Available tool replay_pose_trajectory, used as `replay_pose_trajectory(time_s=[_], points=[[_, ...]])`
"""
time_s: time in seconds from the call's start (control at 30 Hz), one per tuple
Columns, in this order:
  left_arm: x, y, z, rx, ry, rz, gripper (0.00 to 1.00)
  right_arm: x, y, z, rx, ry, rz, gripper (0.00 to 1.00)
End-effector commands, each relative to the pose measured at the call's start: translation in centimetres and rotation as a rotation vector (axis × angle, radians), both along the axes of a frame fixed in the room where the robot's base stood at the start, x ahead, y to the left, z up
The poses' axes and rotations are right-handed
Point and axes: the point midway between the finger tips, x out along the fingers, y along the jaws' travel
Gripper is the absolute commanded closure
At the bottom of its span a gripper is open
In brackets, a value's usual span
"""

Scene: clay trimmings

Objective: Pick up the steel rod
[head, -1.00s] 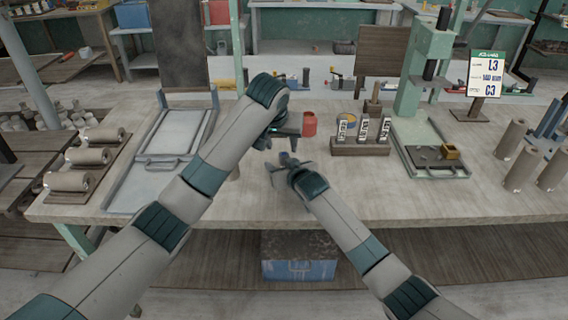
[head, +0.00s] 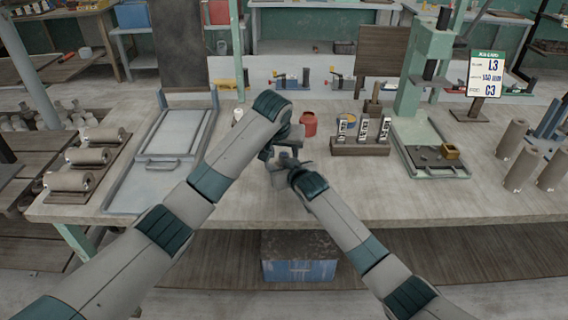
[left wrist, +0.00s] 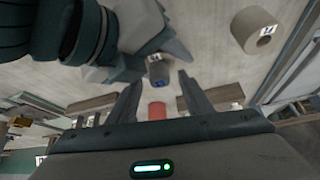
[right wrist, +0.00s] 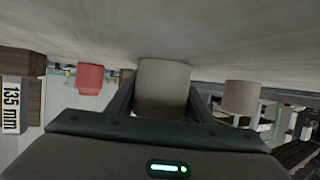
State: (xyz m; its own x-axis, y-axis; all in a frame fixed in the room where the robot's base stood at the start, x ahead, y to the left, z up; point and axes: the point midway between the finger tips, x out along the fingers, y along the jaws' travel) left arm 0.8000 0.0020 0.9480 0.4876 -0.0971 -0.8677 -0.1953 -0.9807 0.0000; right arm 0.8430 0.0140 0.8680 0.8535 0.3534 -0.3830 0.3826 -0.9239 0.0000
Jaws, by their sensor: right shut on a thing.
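My right gripper (right wrist: 160,105) is shut on a plain grey cylinder (right wrist: 163,85), which stands between its fingers in the right wrist view. In the left wrist view a small grey cylinder with a blue-marked end (left wrist: 158,70) shows at the right gripper, beyond my left fingertips. My left gripper (left wrist: 160,85) is open, its two fingers apart with nothing clearly between them. In the head view the left gripper (head: 284,148) is just above and behind the right gripper (head: 278,172), and they hide the held piece. I cannot tell whether this cylinder is the steel rod.
Another cylinder with a white label (left wrist: 258,30) stands on the table. A red cup (head: 308,124) is behind the grippers. A labelled wooden rack (head: 360,146) and a green press (head: 425,70) are to the right. A grey tray (head: 135,190) lies left.

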Motion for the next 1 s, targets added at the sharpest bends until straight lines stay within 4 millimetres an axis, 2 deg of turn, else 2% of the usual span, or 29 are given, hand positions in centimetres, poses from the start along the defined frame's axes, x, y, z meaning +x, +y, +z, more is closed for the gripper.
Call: replay_pose_trajectory(time_s=[0.03,0.17,0.2,0.47,0.63,1.0], points=[[0.0,0.0,0.0,0.000,0.000,0.000,0.66,0.0,0.0,0.0,0.000,0.000,0.000,0.83],[0.0,0.0,0.0,0.000,0.000,0.000,0.97,0.0,0.0,0.0,0.000,0.000,0.000,0.83],[0.0,0.0,0.0,0.000,0.000,0.000,1.00,0.0,0.0,0.0,0.000,0.000,0.000,0.83],[0.0,0.0,0.2,0.000,-0.002,0.000,1.00,0.0,0.0,0.0,0.000,0.000,0.000,0.83],[0.1,-0.1,1.1,-0.002,-0.004,0.000,1.00,0.0,0.0,0.0,0.000,0.000,0.000,0.83],[0.1,-0.1,6.7,-0.003,-0.006,0.000,1.00,0.0,0.0,-0.1,-0.001,0.002,0.000,0.83]])
